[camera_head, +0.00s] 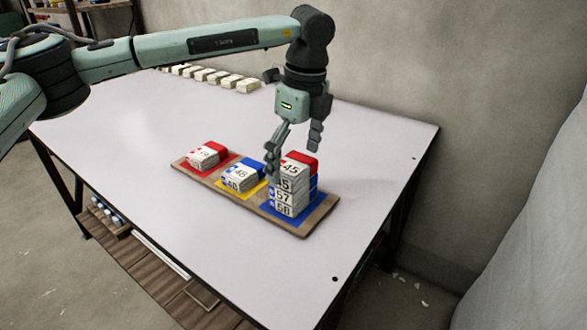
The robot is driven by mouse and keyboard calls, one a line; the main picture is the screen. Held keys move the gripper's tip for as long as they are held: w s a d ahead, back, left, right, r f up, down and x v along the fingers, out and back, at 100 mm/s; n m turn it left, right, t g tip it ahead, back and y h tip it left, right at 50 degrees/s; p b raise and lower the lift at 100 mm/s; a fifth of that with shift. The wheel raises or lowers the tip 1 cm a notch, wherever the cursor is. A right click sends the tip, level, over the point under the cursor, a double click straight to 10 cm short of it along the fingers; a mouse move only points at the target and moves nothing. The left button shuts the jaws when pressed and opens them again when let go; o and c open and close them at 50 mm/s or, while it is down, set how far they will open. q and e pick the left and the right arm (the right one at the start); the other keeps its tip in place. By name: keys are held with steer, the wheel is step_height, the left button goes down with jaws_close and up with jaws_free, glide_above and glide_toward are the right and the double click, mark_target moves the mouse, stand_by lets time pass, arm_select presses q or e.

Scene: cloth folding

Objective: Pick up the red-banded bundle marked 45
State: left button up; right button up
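A red-banded bundle marked 45 (293,168) lies on top of a stack at the right end of a wooden board (318,222). Below it in the stack are more bundles (284,197), with blue bands and numbers that look like 45, 57 and 68. My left gripper (294,163) comes down from above with its fingers apart, one to the left of the stack's top and one behind it to the right. It looks open and empty; I cannot tell whether a finger touches the bundle. My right gripper is not in view.
The board has red, yellow and blue squares. A red-banded bundle (206,154) lies on the red square, and a short blue-banded stack (240,177) on the yellow. Several pale blocks (215,77) line the table's back edge. The white table (130,135) is otherwise clear.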

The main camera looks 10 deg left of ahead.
arm_select(q)
steer(key=c, duration=0.9)
steer(key=shift+c, duration=0.3)
steer(key=shift+r, duration=0.15)
